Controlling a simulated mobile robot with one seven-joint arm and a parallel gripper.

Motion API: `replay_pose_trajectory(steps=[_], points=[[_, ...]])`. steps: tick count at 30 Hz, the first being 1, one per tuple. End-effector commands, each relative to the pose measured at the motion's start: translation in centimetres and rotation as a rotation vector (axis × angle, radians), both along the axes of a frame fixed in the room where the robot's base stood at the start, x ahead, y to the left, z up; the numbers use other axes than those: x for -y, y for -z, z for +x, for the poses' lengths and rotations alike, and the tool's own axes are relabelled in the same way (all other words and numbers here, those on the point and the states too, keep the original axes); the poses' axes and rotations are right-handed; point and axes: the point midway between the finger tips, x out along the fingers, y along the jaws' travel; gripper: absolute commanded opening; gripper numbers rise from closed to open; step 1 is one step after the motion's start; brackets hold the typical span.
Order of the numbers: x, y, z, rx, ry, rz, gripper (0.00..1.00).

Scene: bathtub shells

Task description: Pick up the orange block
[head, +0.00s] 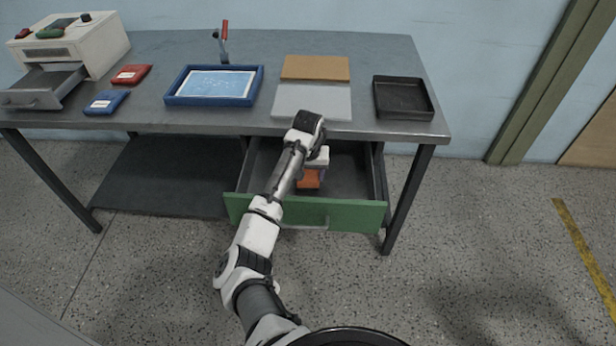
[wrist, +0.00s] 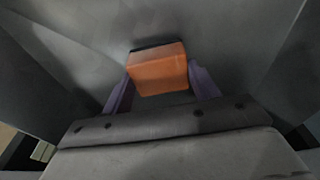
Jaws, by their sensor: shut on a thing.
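The orange block (wrist: 158,72) sits between the two purple fingers of my gripper (wrist: 160,88) in the wrist view. The fingers are shut on it, one on each side. In the head view the orange block (head: 308,179) shows below my gripper, inside the open drawer (head: 345,185). My wrist hides part of it there. I cannot tell whether the block touches the drawer floor or is lifted off it.
The drawer's green front (head: 350,215) and its side walls surround my gripper. On the table (head: 160,60) above are a grey board (head: 290,101), a brown board (head: 315,68), a black tray (head: 403,115) and a blue tray (head: 172,98). The rest of the drawer looks empty.

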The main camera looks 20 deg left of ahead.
Motion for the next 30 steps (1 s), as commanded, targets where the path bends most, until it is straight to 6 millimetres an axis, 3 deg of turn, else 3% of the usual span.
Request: replay_pose_trajectory(steps=[5, 18, 24, 30], points=[[0.0, -3.1, 0.1, 0.005, 0.002, 0.001, 0.34], [-0.1, -15.8, 0.0, 0.003, -0.001, 0.005, 0.34], [-0.1, -18.3, 0.0, 0.002, 0.000, 0.002, 0.34], [0.0, -18.9, 0.0, 0.000, -0.001, 0.000, 0.34]])
